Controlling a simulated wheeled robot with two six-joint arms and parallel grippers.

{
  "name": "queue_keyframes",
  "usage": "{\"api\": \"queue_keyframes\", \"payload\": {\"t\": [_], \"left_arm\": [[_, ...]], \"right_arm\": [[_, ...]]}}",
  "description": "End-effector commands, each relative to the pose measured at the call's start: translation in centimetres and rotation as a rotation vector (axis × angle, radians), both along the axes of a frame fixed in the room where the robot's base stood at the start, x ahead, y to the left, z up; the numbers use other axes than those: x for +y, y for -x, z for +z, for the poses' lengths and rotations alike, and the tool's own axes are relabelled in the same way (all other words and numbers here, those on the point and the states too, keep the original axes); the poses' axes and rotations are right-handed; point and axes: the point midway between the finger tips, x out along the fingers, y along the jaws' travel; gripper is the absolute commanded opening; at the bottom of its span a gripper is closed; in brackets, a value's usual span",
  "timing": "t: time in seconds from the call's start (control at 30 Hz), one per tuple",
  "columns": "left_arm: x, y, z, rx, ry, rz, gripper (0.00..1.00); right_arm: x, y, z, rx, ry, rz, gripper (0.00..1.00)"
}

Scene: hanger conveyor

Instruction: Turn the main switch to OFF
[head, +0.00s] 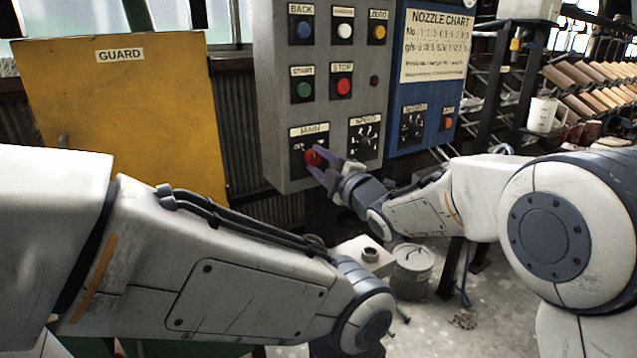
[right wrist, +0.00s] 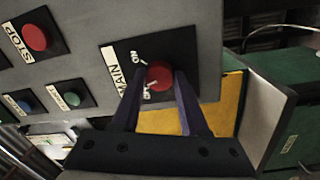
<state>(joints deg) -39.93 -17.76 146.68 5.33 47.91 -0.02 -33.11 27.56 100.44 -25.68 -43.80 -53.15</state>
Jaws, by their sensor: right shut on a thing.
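The main switch is a red knob (head: 312,157) on a black plate labelled MAIN (head: 309,132), low on the grey control panel (head: 271,100). My right gripper (head: 321,160) reaches it from the lower right and is shut on the knob. In the right wrist view the red knob (right wrist: 159,75) sits between the two dark purple fingers. ON and OFF marks show beside the knob there; I cannot tell clearly which one it points to. My left arm crosses the lower left of the head view, with its gripper out of sight.
START (head: 303,89) and STOP (head: 343,86) buttons sit above the switch, and a SPEED dial (head: 364,137) is to its right. A blue nozzle panel (head: 427,105) adjoins on the right. A yellow guard (head: 125,110) stands left. A bucket (head: 411,272) is on the floor.

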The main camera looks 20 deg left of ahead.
Motion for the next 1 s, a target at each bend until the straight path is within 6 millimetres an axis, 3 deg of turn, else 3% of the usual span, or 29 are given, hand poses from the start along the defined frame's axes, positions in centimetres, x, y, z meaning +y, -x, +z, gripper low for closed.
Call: {"api": "queue_keyframes", "payload": {"t": [0.03, 0.1, 0.4, 0.7, 1.0], "left_arm": [[0.0, 0.0, -1.7, 0.000, 0.000, 0.000, 0.50], [0.0, 0.0, -2.8, 0.000, 0.000, 0.000, 0.50], [0.0, 0.0, -6.2, 0.000, 0.000, 0.000, 0.50], [0.0, 0.0, -7.8, 0.000, 0.000, 0.000, 0.50], [0.0, 0.0, -8.1, 0.000, 0.000, 0.000, 0.50]], "right_arm": [[0.0, 0.0, -0.8, -0.038, 0.026, 0.000, 0.00], [0.0, 0.0, -0.7, -0.090, 0.066, 0.000, 0.00], [0.0, 0.0, -0.5, -0.269, 0.210, 0.000, 0.00], [0.0, 0.0, -0.3, -0.371, 0.290, 0.001, 0.00], [0.0, -0.1, -0.1, -0.397, 0.313, 0.001, 0.00]]}}
